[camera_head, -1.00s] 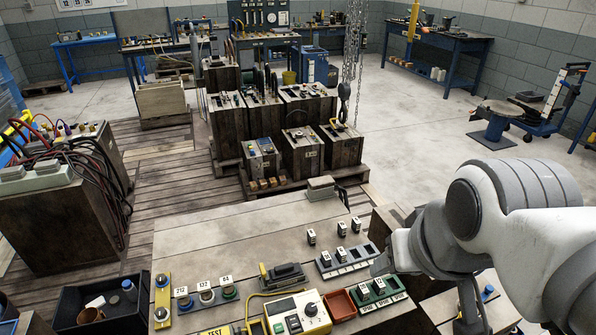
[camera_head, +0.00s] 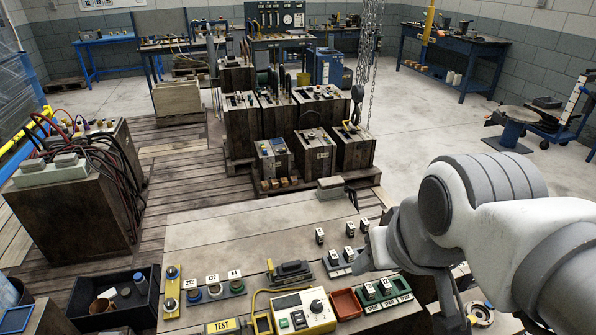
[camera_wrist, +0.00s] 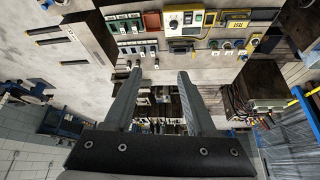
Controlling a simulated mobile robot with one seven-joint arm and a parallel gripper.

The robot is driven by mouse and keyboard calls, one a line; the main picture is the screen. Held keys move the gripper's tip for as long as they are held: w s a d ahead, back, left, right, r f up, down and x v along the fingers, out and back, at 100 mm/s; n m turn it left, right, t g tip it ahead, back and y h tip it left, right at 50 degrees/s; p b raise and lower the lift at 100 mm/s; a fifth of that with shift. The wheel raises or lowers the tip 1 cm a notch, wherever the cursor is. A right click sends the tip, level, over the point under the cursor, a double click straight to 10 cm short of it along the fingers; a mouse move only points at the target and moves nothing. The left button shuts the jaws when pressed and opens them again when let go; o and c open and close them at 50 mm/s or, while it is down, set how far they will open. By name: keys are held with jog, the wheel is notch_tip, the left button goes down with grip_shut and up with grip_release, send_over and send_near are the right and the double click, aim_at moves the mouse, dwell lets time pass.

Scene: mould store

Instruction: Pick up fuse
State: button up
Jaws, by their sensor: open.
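A green holder marked SPARE (camera_head: 388,300) carries more fuses. In the wrist view my gripper (camera_wrist: 160,78) is open and empty, its fingers wide apart. A small loose fuse (camera_wrist: 157,63) shows just beyond the fingertips. In the head view my arm hides most of the gripper.
A yellow test meter (camera_head: 303,312), a red tray (camera_head: 346,303) and a black clamp-like block (camera_head: 291,272) crowd the bench front. Round labelled fittings (camera_head: 214,289) stand on its left. A grey block (camera_head: 330,188) sits at the back edge. The bench's middle-left is bare.

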jog(key=shift+o, duration=0.3)
jog(key=m+g+b, duration=0.1)
jog(key=m, duration=3.3)
send_over(320, 233)
jog(key=s+d, duration=0.2)
jog(key=s, duration=0.4)
notch_tip(320, 233, down, 23)
jog(key=shift+y, duration=0.4)
jog(key=x, duration=0.5)
jog(key=b+x, duration=0.1)
jog(key=x, duration=0.5)
jog(key=b+x, duration=0.1)
jog(key=x, duration=0.5)
jog(key=shift+a+f, duration=0.2)
jog(key=shift+a, duration=0.15)
jog(key=shift+c, duration=0.3)
